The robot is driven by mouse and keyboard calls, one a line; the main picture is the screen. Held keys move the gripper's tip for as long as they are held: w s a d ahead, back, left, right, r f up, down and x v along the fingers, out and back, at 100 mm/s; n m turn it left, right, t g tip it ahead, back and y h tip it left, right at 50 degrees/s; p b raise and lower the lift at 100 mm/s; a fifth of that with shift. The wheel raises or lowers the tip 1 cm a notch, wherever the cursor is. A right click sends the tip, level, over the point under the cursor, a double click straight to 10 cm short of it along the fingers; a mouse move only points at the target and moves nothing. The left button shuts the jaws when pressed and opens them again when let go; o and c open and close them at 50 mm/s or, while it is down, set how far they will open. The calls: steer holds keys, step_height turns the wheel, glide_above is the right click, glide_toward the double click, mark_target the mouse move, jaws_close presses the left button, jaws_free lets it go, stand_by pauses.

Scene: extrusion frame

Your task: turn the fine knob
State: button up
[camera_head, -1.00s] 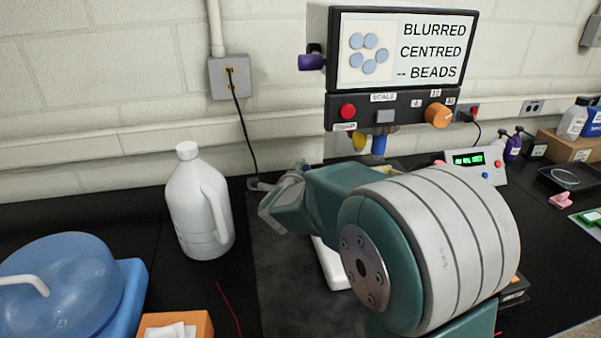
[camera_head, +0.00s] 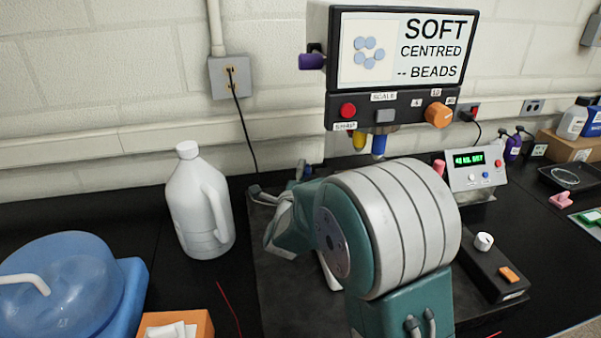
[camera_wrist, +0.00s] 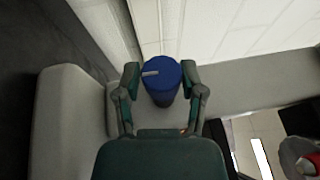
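A blue round knob (camera_wrist: 161,88) with a white index line pointing left sits on the pale stand in the wrist view. My gripper (camera_wrist: 161,82) is around this knob, a finger on each side, and looks shut on it. No label shows on the knob. In the head view my gripper (camera_head: 292,222) is at the left side of the microscope, and my arm hides the knob and most of the stand. The microscope screen (camera_head: 405,48) reads "SOFT CENTRED -- BEADS" and shows several blue-grey discs.
The screen housing carries a purple knob (camera_head: 312,61), a red button (camera_head: 348,110) and an orange knob (camera_head: 438,115). A white jug (camera_head: 198,205) stands left of my gripper. A small display box (camera_head: 474,166) and a black box with a white knob (camera_head: 483,241) stand right.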

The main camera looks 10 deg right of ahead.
steer(key=shift+o, duration=1.1)
steer(key=shift+f, duration=0.25)
steer(key=shift+d+r, duration=0.1)
steer(key=shift+s+a, duration=0.2)
steer(key=v, duration=1.1)
steer(key=shift+s, duration=0.25)
